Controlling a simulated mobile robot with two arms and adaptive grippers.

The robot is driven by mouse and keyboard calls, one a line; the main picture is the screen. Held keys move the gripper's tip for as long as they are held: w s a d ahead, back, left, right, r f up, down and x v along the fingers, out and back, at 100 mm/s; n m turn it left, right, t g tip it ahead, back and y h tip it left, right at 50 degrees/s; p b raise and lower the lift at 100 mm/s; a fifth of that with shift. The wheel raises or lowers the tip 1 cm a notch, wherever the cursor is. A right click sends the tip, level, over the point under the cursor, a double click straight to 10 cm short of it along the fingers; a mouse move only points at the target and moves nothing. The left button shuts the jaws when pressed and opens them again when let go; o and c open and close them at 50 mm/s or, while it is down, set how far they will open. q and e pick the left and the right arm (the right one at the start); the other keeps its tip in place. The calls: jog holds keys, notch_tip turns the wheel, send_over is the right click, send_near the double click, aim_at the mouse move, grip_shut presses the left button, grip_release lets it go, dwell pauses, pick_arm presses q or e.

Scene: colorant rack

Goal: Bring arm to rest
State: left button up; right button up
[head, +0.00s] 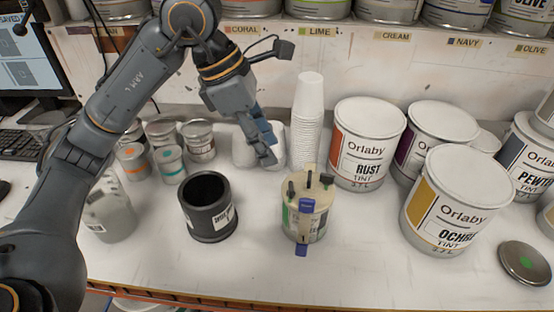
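My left arm comes in from the left and reaches over the back of the white counter (150,265). Its gripper (264,150) points down beside a stack of white cups (307,120), to the cups' left. White rounded items (243,150) show behind the gripper. The fingers are seen close together and partly overlap, so I cannot tell whether they are open or shut. No held object is visible. My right gripper is not in view.
A black cup (208,208) and a cream holder with tools (304,218) stand in front of the gripper. Small tins (198,140) are at left. Large Rust (366,145) and Ochre (455,205) cans are at right. A shelf edge with labels (390,45) runs behind. The counter's front is mostly clear.

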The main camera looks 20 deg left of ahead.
pick_arm(q)
jog(key=shift+s+a+r, duration=0.1)
jog(key=shift+a+r, duration=0.15)
jog(key=shift+r, duration=0.4)
jog(key=shift+r, duration=0.1)
